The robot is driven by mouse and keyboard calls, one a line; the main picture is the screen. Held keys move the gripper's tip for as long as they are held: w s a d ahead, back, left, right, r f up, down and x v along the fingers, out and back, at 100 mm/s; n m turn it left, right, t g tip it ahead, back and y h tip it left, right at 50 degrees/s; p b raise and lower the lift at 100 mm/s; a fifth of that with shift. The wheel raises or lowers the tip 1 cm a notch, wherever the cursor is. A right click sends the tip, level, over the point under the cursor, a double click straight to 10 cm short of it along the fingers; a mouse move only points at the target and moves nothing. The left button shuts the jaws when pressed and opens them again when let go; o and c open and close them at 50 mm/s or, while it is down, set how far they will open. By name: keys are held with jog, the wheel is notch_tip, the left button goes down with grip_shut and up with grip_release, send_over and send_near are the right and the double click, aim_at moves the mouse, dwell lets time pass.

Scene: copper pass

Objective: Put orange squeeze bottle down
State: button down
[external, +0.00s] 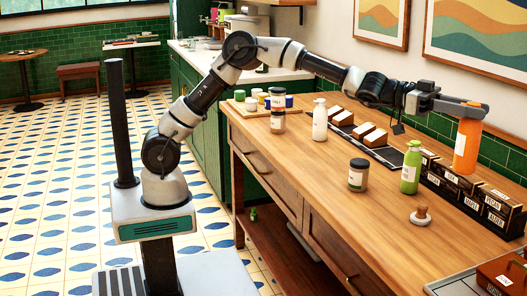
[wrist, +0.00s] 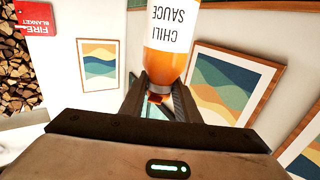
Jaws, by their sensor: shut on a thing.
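The orange squeeze bottle (external: 466,146) hangs in my gripper (external: 470,104) above the right side of the wooden counter (external: 330,175). In the wrist view the bottle (wrist: 172,40) has a white label reading "CHILI SAUCE", upside down in the picture. My gripper (wrist: 158,92) is shut on it in that view, one finger on each side of its narrow end. In the external view the bottle's lower end is in front of the black labelled boxes. I cannot tell how far it is above the counter.
A green bottle (external: 411,168) stands just left of the held bottle. Black labelled boxes (external: 493,213) line the wall side. A dark-lidded jar (external: 358,175), a wooden stamp-like knob (external: 421,216) and a white bottle (external: 319,120) stand nearby. The counter's front middle is clear.

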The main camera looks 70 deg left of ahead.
notch_tip(320, 180, down, 20)
jog(key=b, duration=0.2)
jog(key=shift+a, duration=0.15)
jog(key=shift+w+f, duration=0.1)
jog(key=c, duration=1.8)
grip_release()
jog(key=shift+f, duration=0.15)
jog(key=o, duration=0.5)
jog(key=shift+c, duration=0.2)
jog(key=shift+r, duration=0.2)
